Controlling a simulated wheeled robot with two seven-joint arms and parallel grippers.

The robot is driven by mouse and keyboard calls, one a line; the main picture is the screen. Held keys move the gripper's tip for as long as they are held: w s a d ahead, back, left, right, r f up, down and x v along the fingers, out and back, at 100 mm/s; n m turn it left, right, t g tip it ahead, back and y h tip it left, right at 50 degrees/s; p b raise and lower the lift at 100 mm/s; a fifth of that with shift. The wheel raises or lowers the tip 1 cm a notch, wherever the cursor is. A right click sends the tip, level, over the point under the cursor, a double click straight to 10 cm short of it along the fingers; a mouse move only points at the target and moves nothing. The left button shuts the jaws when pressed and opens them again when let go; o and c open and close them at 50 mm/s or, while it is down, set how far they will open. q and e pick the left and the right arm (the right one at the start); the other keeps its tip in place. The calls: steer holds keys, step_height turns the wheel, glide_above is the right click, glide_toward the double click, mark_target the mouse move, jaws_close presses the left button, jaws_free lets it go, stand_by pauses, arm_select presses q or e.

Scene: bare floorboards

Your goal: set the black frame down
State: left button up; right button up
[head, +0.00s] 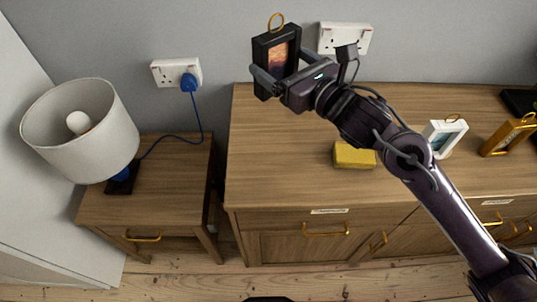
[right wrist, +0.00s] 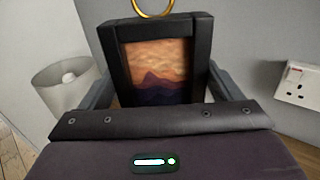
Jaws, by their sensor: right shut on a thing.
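The black frame (head: 264,49) has a gold ring on top and an orange picture with dark mountains. In the head view it is upright, high at the back-left part of the wooden sideboard (head: 290,150), in front of the grey wall. My right gripper (head: 276,68) is shut on the frame, with a finger on each side. The right wrist view shows the black frame (right wrist: 158,70) upright between the two fingers. Its lower edge is hidden behind the gripper body there. The frame appears held above the sideboard top. My left gripper is not in view.
A yellow block (head: 354,156), a white frame (head: 444,136) and a gold frame (head: 508,136) stand on the sideboard. The sideboard's left part is clear. A lamp (head: 80,130) stands on a lower side table (head: 150,210). Sockets (head: 345,38) are on the wall.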

steer(key=shift+w+a+r+n+g+y+b, duration=0.1)
steer(key=shift+a+n+g+y+b, duration=0.6)
steer(key=shift+a, duration=0.4)
steer(key=shift+a+f, duration=0.2)
steer(key=shift+f, duration=0.05)
step_height(320, 180, down, 19)
steer(key=shift+p, duration=0.4)
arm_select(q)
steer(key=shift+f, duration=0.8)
arm_select(e)
steer(key=shift+f, duration=0.1)
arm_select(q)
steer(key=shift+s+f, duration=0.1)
